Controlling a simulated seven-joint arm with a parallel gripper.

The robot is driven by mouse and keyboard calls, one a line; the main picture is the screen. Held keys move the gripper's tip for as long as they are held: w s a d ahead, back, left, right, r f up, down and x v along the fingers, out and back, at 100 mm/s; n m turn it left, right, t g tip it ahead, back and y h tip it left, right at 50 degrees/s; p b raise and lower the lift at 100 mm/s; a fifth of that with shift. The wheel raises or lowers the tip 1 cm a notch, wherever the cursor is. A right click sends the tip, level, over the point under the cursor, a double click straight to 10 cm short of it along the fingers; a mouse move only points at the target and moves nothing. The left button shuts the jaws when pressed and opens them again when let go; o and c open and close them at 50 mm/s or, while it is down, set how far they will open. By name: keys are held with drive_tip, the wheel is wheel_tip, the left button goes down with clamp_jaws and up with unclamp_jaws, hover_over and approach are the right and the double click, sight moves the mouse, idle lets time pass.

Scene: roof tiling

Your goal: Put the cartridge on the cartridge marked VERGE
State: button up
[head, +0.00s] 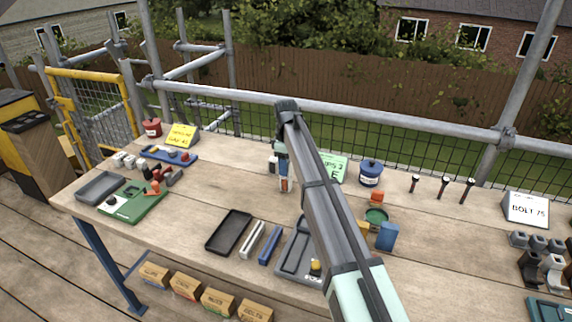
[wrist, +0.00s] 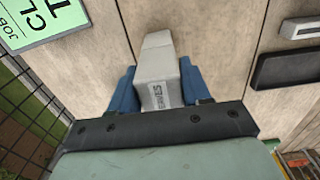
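In the wrist view a grey cartridge (wrist: 158,68) with small upside-down lettering, which seems to read EAVES, sits between the two blue fingers of my gripper (wrist: 158,84). The fingers lie against both its sides, and it reaches past their tips. In the head view my gripper (head: 283,165) is over the back middle of the bench, partly behind my own arm. Whether the cartridge touches the bench is unclear. I cannot read VERGE on anything in either view.
A green sign (head: 333,168) and a blue tin (head: 370,173) stand right of my gripper. A black tray (head: 229,232) lies in front. Small grey blocks (head: 537,243) stand at the right, near the BOLT 75 sign (head: 527,209). A rail and mesh fence run behind.

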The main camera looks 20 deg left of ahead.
drive_tip(key=o, duration=0.4)
drive_tip(key=shift+o, duration=0.2)
wheel_tip(320, 180, up, 12)
drive_tip(key=shift+r, duration=0.2)
idle(0.6)
